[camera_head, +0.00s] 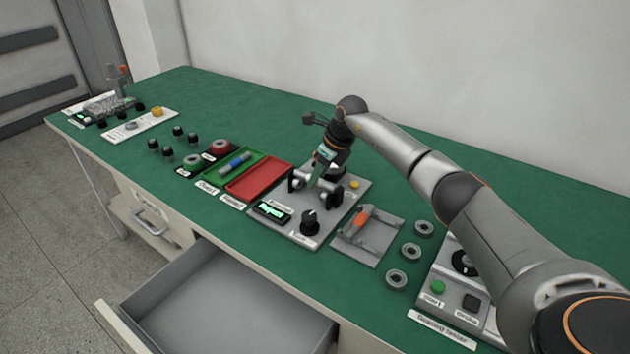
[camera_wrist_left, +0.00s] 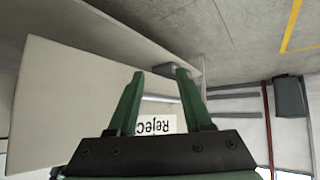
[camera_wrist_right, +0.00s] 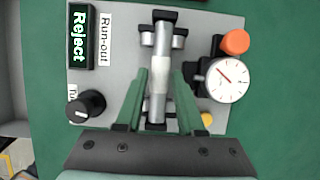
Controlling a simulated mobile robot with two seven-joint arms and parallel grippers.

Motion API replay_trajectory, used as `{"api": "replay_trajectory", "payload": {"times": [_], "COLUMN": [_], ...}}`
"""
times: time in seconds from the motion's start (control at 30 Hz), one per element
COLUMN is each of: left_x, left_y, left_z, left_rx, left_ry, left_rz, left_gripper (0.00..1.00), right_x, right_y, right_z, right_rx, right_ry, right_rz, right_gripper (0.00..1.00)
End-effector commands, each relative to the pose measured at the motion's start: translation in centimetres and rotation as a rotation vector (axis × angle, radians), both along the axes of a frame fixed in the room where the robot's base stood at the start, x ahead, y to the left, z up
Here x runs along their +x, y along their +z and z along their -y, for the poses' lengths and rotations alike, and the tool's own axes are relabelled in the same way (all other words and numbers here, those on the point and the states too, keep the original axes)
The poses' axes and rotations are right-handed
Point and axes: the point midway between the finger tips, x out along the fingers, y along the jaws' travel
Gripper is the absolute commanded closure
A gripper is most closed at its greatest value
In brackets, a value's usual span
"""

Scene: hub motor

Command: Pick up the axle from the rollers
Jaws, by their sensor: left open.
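The silver axle (camera_wrist_right: 159,75) lies across the rollers (camera_wrist_right: 178,38) of the run-out stand, upright in the right wrist view. In the head view it is partly hidden by my right gripper (camera_head: 322,172). My right gripper, also in the right wrist view (camera_wrist_right: 159,75), is open, its green fingers on either side of the axle with a gap each side. I cannot tell their exact height over it. My left gripper (camera_wrist_left: 160,73) is open and empty in the left wrist view; it is not visible in the head view.
The stand's display (camera_wrist_right: 79,36) reads "Reject". A dial gauge (camera_wrist_right: 223,80) sits close beside the axle. The red tray (camera_head: 258,180) is empty; the green tray (camera_head: 222,170) holds a blue-banded part. A drawer (camera_head: 215,305) is open in front. A fixture with an orange part (camera_head: 362,219) stands right.

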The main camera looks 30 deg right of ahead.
Motion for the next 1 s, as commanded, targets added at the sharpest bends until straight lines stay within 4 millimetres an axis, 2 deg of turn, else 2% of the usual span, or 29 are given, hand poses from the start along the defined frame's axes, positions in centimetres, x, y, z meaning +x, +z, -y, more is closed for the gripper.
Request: {"api": "replay_trajectory", "payload": {"times": [0.03, 0.3, 1.0], "left_x": [0.08, 0.51, 0.11], "left_y": [0.04, 0.25, 0.04], "left_z": [0.00, -0.01, 0.00], "left_rx": [0.000, 0.000, 0.000], "left_ry": [-0.001, 0.000, -0.001], "left_rz": [0.002, 0.010, 0.002], "left_gripper": [0.50, 0.50, 0.50], "right_x": [-0.01, -0.01, -0.01], "right_y": [0.01, 0.01, 0.03], "right_z": [0.01, 0.02, 0.00], "right_rx": [0.000, 0.000, 0.000], "right_ry": [0.000, 0.000, 0.000], "right_rz": [0.000, 0.000, 0.000], "right_gripper": [0.69, 1.00, 1.00]}}
